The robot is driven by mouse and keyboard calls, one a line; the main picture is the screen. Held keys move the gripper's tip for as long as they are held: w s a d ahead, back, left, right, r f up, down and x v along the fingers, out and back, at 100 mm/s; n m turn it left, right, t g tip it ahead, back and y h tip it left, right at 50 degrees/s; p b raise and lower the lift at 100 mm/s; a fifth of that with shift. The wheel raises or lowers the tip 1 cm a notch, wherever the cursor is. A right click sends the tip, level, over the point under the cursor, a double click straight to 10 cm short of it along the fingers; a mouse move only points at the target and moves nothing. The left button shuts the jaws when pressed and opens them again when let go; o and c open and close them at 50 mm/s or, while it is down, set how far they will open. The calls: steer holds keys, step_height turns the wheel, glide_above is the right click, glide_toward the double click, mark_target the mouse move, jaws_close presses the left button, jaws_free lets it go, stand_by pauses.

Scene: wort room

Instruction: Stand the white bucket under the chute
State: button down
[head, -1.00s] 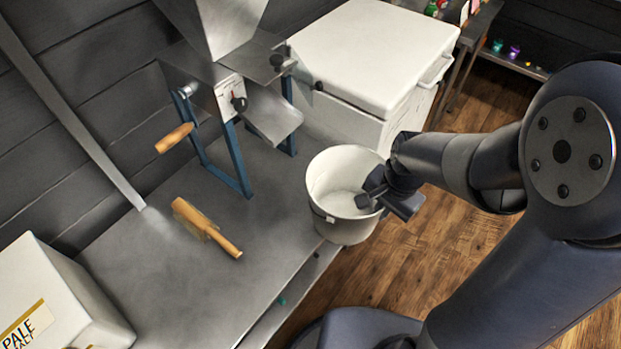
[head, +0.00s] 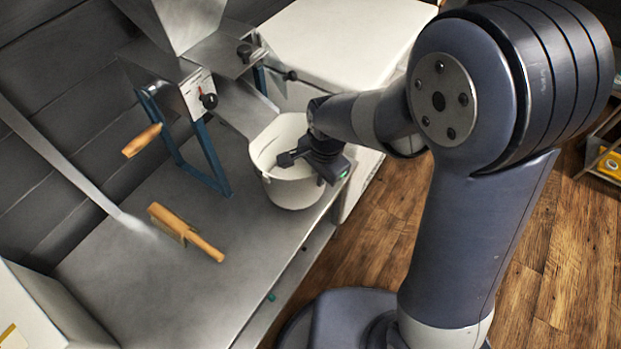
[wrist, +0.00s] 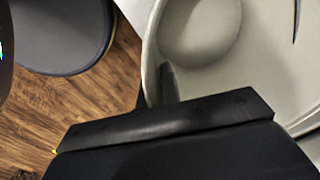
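The white bucket (head: 291,190) is upright at the bench's right edge, just below and in front of the metal chute (head: 243,108) of the mill. The chute's lower lip appears close to the bucket's back rim; I cannot tell whether it is over the opening. My gripper (head: 300,157) is shut on the bucket's right rim, with one finger inside. In the wrist view, the bucket's pale inside (wrist: 215,70) fills the right, with a dark finger (wrist: 168,84) against the rim. I cannot tell whether the bucket's base touches the bench.
The steel bench (head: 200,290) is clear in front. A wooden-handled brush (head: 185,232) lies left of the bucket. The mill's wooden crank handle (head: 142,140) sticks out over the bench. A big white chest (head: 335,40) stands behind the bucket. A white box (head: 40,310) is at front left.

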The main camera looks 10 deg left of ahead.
steer(key=shift+w+a+f+b, duration=0.2)
steer(key=shift+a+f, duration=0.35)
steer(key=shift+f, duration=0.3)
steer(key=shift+w+a+f+b, duration=0.2)
steer(key=shift+a+f, duration=0.35)
steer(key=shift+f, duration=0.3)
steer(key=shift+f, duration=0.15)
steer(key=c, duration=1.6)
jaws_free()
steer(key=shift+c, duration=0.2)
step_height(320, 180, up, 12)
steer(key=d+p, duration=0.1)
steer(key=p, duration=0.1)
steer(key=shift+s, duration=0.4)
